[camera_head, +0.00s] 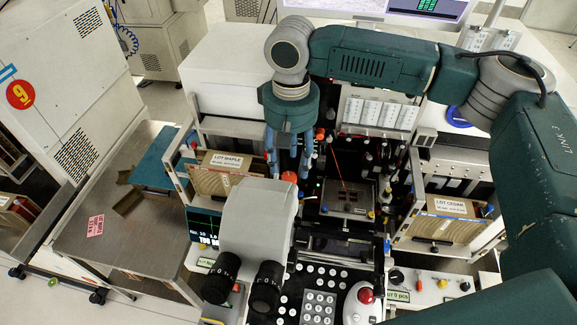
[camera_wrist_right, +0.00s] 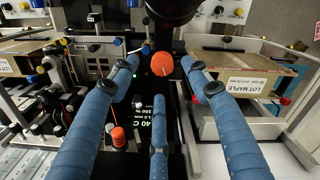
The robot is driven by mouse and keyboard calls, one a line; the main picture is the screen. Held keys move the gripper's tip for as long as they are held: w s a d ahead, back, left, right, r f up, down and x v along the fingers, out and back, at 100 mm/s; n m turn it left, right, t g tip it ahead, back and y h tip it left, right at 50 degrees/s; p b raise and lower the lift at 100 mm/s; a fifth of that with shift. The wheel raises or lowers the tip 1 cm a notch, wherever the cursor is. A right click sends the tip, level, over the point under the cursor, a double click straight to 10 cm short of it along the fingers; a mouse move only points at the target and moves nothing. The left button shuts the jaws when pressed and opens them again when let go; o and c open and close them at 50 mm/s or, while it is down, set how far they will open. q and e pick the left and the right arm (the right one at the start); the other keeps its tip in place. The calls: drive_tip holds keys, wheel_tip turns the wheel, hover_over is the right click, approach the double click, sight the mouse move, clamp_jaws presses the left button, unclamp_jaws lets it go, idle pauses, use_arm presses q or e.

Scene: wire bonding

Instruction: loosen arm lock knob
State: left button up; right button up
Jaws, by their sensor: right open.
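An orange-red round knob (camera_head: 289,177), which looks like the arm lock knob, sits just behind the microscope head in the head view. It also shows in the right wrist view (camera_wrist_right: 162,64), near the top centre. My right gripper (camera_head: 288,163) reaches down from above with its blue fingers spread. In the right wrist view my right gripper (camera_wrist_right: 160,72) has one finger on each side of the knob and a third finger below it. Gaps show between the fingers and the knob, and I see no contact. The knob's mount is mostly hidden. My left gripper is out of view.
The microscope head (camera_head: 258,215) with two black eyepieces (camera_head: 222,278) stands close in front. A LOT MAPLE box (camera_head: 225,162) is left and a LOT CEDAR box (camera_head: 450,207) right. Orange-capped posts (camera_wrist_right: 118,137) stand near the fingers. A red button (camera_head: 366,296) is at front.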

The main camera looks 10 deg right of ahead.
sight(289, 176)
drive_tip(key=f, duration=0.1)
drive_tip(key=f+p, duration=0.1)
drive_tip(key=f, duration=0.2)
drive_tip(key=shift+w+a+f, duration=0.1)
drive_tip(key=shift+w+f, duration=0.2)
drive_tip(key=shift+f, duration=0.3)
drive_tip(key=shift+s, duration=0.1)
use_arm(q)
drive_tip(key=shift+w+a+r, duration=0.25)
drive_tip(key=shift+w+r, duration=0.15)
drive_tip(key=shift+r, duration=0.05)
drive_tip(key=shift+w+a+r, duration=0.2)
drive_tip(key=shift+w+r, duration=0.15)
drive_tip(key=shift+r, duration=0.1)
use_arm(e)
drive_tip(key=c, duration=1.2)
